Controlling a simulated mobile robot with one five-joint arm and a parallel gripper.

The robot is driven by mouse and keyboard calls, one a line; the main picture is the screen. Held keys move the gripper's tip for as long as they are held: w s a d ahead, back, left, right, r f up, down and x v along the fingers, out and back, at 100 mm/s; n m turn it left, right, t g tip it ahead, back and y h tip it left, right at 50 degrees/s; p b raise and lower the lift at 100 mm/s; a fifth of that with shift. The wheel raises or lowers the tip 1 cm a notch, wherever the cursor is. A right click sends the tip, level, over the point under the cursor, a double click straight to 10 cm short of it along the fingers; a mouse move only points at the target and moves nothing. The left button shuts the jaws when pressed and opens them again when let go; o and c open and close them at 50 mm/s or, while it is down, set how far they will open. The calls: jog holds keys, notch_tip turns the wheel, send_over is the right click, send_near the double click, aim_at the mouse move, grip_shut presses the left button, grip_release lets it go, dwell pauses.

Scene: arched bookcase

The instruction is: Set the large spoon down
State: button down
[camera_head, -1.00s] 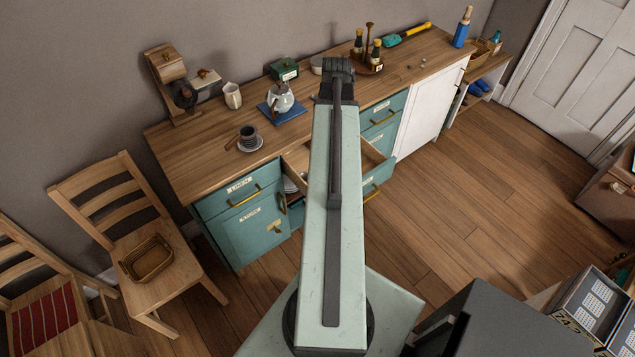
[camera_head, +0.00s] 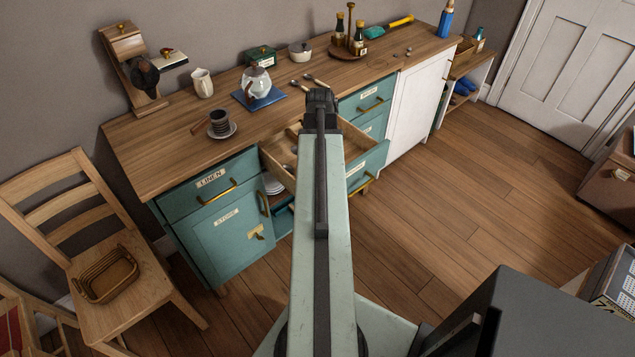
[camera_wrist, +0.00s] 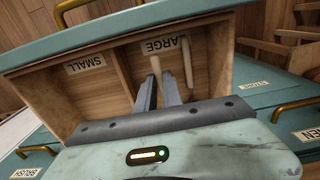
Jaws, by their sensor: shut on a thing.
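My gripper (camera_wrist: 159,82) is over the open drawer (camera_wrist: 45,98), its fingers pointing into the compartment labelled LARGE (camera_wrist: 219,60). The fingers are shut on a pale, narrow piece (camera_wrist: 155,64) that shows between the tips; I take it to be the large spoon's handle. Most of it is hidden by the fingers. A second pale wooden handle (camera_wrist: 187,62) stands out in the same compartment, just right of the fingers. In the head view my arm covers the gripper and part of the drawer (camera_head: 368,160).
A divider (camera_wrist: 122,75) separates LARGE from the SMALL compartment, which looks empty. On the counter (camera_head: 165,145) are two spoons (camera_head: 301,86), a glass pot (camera_head: 257,82) on a blue mat, a dark cup (camera_head: 219,120) and a bottle tray (camera_head: 348,51). A chair stands left.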

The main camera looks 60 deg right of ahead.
jog(key=shift+f+b, duration=2)
jog(key=shift+f, duration=0.7)
jog(key=c, duration=1.5)
grip_release()
jog(key=shift+r, duration=0.15)
notch_tip(320, 180, up, 12)
jog(key=p, duration=1.2)
jog(key=shift+r+p, duration=0.25)
jog(key=shift+p, duration=0.1)
jog(key=shift+f, duration=0.15)
